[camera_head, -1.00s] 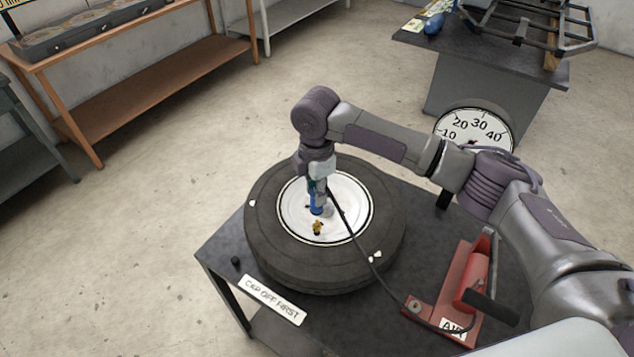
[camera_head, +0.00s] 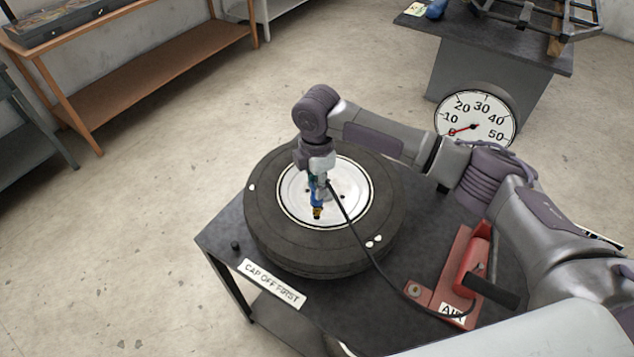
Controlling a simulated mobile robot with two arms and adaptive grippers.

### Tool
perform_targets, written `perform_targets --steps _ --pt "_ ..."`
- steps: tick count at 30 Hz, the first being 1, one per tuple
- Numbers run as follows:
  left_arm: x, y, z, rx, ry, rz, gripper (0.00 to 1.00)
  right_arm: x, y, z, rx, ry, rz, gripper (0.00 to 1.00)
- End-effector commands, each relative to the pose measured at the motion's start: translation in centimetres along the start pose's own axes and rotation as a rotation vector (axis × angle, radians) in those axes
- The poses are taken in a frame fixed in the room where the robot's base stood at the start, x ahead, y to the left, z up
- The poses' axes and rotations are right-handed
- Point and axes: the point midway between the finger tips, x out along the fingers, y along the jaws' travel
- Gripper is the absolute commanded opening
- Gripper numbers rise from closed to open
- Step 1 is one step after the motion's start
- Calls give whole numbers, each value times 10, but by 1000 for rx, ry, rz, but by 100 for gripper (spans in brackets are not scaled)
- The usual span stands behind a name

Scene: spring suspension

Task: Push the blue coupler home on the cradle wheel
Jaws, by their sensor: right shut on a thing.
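The cradle wheel (camera_head: 268,232), a black tyre with a white hub, lies flat on the dark table. My right gripper (camera_head: 317,178) is over the hub, shut on the blue coupler (camera_head: 316,196). The coupler points down at the brass valve (camera_head: 317,213) near the hub's front edge. Its lower end meets or overlaps the valve in the picture; I cannot tell how far it is on. A black hose (camera_head: 352,232) runs from the coupler to the red pump (camera_head: 468,262). My left gripper is not in view.
A small black cap (camera_head: 235,246) and a "CAP OFF FIRST" sign (camera_head: 272,284) are at the table's front left. A dial gauge (camera_head: 477,118) stands behind, its red needle near 0. Benches stand apart across open floor.

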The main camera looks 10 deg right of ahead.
Motion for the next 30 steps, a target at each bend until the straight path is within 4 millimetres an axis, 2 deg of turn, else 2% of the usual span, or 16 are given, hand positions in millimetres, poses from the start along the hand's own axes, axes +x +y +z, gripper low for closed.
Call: perform_targets --steps 30 --pt "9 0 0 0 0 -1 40 23 0 0 0 0 0 0"
